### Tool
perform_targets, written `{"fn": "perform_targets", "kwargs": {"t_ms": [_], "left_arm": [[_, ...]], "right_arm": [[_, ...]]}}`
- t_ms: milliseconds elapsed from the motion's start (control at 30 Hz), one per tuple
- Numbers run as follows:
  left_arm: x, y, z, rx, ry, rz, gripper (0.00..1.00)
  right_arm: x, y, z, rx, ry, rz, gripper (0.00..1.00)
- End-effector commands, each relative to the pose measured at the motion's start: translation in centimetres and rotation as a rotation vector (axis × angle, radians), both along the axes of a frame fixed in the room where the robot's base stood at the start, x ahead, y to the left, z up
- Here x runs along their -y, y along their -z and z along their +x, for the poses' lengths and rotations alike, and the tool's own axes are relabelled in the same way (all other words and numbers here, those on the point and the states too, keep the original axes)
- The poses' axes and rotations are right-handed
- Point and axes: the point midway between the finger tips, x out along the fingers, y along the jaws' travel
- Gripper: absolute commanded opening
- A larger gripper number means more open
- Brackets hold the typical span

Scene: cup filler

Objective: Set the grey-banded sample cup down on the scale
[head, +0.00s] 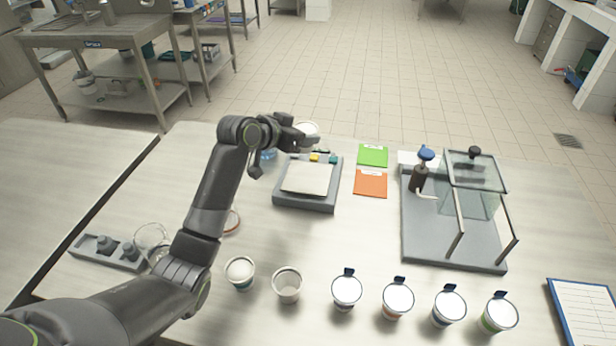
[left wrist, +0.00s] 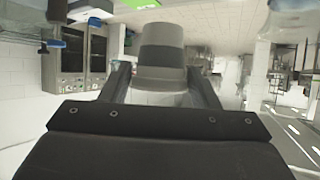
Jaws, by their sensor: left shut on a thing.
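My left gripper (head: 297,136) is shut on the grey-banded sample cup (left wrist: 161,48). In the left wrist view the pale cup with its dark grey band sits between the two fingers. In the head view only a white part of the cup (head: 308,128) shows past the gripper; the rest is hidden. The scale (head: 304,204) is a grey box with a pale square pan, and the pan is empty. The gripper and cup are beyond the scale's back edge in the picture, apart from the pan. My right gripper is not in view.
Several cups (head: 346,291) stand in a row along the front. Green (head: 372,155) and orange (head: 370,184) cards lie right of the scale. A glass-walled stand (head: 453,252) with a dark bottle (head: 418,178) is further right. A grey tray (head: 106,252) is at left.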

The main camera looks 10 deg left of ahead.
Motion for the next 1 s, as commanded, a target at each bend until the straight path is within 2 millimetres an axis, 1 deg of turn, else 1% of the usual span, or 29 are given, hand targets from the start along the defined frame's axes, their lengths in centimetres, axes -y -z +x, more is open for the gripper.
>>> {"fn": "perform_targets", "kwargs": {"t_ms": [33,100,200,267,400,500,667,767,900,1000], "left_arm": [[0.2,-0.6,0.0,0.003,0.024,-0.001,0.31],[0.5,-0.9,-0.2,0.001,0.053,0.0,0.31],[0.7,-0.8,-0.3,-0.002,0.073,-0.001,0.31],[0.8,0.0,-0.3,-0.005,0.078,-0.003,0.31],[0.7,2.7,-0.4,-0.006,0.078,-0.002,0.31],[0.8,4.1,-0.3,-0.004,0.077,-0.003,0.31],[0.8,5.3,-0.3,-0.002,0.078,-0.003,0.31],[0.8,6.5,-0.4,-0.004,0.076,-0.002,0.31],[0.7,8.4,-0.3,-0.004,0.076,-0.002,0.31],[0.7,8.8,-0.3,0.0,0.076,-0.001,0.31]], "right_arm": [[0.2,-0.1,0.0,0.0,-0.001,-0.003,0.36],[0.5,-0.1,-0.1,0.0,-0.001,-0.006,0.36],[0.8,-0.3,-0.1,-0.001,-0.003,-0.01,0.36],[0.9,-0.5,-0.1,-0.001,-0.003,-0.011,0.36],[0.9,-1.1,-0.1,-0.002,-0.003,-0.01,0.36],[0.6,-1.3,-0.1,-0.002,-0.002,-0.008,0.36],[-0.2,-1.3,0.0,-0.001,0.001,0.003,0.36],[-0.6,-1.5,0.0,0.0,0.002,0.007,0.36],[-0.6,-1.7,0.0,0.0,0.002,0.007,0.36],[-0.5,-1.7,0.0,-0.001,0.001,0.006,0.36]]}}
